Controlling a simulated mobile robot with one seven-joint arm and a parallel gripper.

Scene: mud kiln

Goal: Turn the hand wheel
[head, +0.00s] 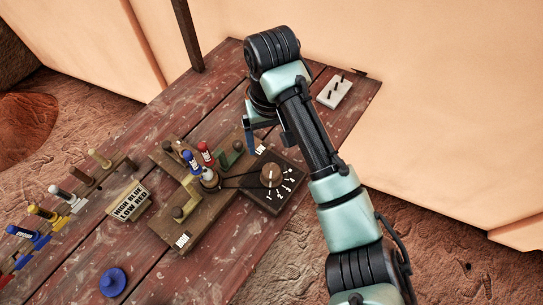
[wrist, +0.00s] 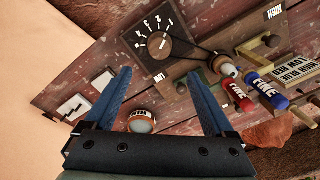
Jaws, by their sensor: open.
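A round brown knob (head: 271,176) sits on a dark square plate marked with numbers, on the red wooden table; it is the most wheel-like part I see, but I cannot tell for sure that it is the hand wheel. The wrist view shows this knob (wrist: 157,43) beyond my fingertips, apart from them. My gripper (head: 252,137) is above the table, behind the numbered plate, partly hidden by my arm. In the wrist view my gripper (wrist: 160,76) has its two blue fingers spread wide, with nothing held. A blue round object (head: 113,281) lies at the front left.
A wooden board carries red (head: 206,154) and blue (head: 191,161) labelled cylinders beside the plate. A sign (head: 130,203) and several coloured pegs stand left. A white switch panel (head: 334,92) is at the back right. A labelled jar (wrist: 141,121) shows between my fingers.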

